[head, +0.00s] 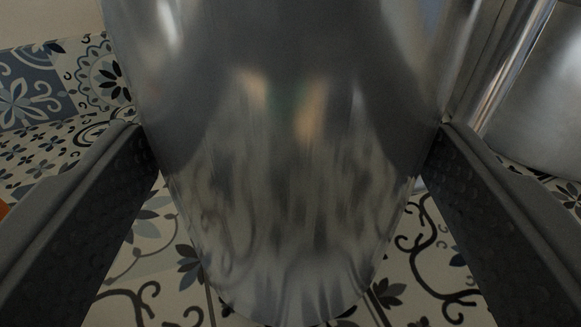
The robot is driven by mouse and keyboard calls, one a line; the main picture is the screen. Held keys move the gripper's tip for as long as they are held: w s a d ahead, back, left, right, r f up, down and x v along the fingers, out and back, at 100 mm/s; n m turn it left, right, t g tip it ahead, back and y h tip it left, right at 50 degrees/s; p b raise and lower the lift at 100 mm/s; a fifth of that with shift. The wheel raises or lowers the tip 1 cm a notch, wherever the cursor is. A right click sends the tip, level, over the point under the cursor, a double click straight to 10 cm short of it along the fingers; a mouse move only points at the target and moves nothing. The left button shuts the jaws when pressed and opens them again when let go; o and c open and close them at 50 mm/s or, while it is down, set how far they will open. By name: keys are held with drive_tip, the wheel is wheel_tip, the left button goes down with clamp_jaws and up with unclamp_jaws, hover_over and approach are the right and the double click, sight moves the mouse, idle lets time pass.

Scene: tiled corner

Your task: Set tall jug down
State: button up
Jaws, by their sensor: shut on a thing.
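The tall jug (285,170) is a shiny metal vessel that fills the middle of the head view. Its top runs out of the picture, and its rounded lower end shows near the bottom edge. My gripper (292,150) is shut on the jug, with one dark finger against its left side and the other against its right side. Patterned tiles show around the jug's lower end. I cannot tell whether its base touches them.
Another shiny metal object (535,95) stands close on the right, partly cut off by the frame. Patterned tiles (150,255) cover the surface below and the lower wall at the left. A small orange thing (3,210) shows at the left edge.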

drive_tip(key=shift+f+b, duration=0.6)
drive_tip(key=o, duration=2.1)
drive_tip(key=shift+c, duration=0.2)
drive_tip(key=shift+s, duration=0.1)
drive_tip(key=s+r+b, duration=0.1)
drive_tip(key=s+b, duration=0.3)
drive_tip(key=s, duration=0.9)
drive_tip(key=shift+s+d, duration=0.25)
drive_tip(key=shift+d, duration=0.1)
